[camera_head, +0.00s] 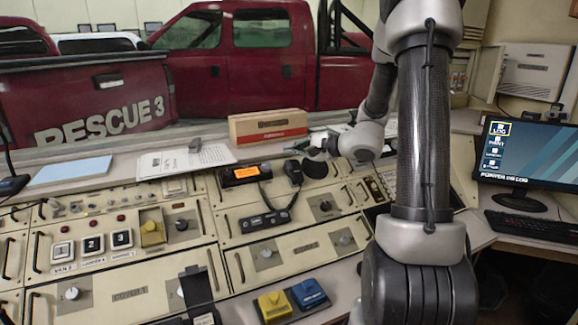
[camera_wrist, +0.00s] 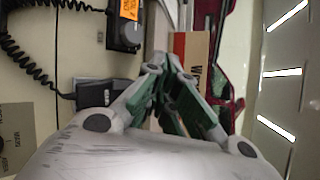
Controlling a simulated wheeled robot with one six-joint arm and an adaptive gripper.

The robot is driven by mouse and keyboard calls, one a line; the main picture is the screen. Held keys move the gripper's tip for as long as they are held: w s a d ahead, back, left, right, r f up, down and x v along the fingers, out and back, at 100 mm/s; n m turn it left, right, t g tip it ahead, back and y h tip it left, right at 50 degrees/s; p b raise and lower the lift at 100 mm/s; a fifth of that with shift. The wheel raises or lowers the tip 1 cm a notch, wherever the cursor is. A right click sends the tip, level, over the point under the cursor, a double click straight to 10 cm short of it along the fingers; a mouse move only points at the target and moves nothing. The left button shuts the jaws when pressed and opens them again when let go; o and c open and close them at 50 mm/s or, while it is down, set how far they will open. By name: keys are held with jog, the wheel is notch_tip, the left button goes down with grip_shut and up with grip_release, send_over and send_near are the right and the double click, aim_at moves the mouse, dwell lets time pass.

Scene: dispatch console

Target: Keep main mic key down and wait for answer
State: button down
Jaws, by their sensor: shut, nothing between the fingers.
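My gripper (camera_head: 322,146) is at the console's back ledge, just right of the cardboard box. It is shut and empty; its fingers also show in the wrist view (camera_wrist: 172,75). A dark mic-like block with a coiled cord (camera_wrist: 97,93) lies left of the fingers in the wrist view. Another black mic base (camera_head: 12,184) is at the far left edge. I cannot tell which is the main mic, and no key is seen pressed.
The box (camera_head: 268,126), papers (camera_head: 186,160) and a blue pad (camera_head: 70,172) lie on the ledge. Yellow (camera_head: 273,307) and blue (camera_head: 308,293) blocks sit at the front. A monitor (camera_head: 527,158) and keyboard (camera_head: 535,227) are at right. My arm hides part of the console.

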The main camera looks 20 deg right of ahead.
jog(key=shift+w+f, duration=0.65)
jog(key=shift+f, duration=0.35)
jog(key=shift+w+f, duration=0.65)
jog(key=shift+f, duration=0.35)
jog(key=shift+w+f, duration=0.25)
jog(key=shift+f, duration=0.05)
jog(key=shift+w+f, duration=0.2)
jog(key=shift+f, duration=0.15)
dwell(2.2)
dwell(0.7)
jog(key=shift+s+r, duration=0.5)
jog(key=shift+r, duration=0.15)
jog(key=shift+r, duration=0.15)
jog(key=shift+s+r, duration=0.7)
jog(key=shift+r, duration=0.3)
jog(key=shift+s+r, duration=0.65)
jog(key=shift+r, duration=0.35)
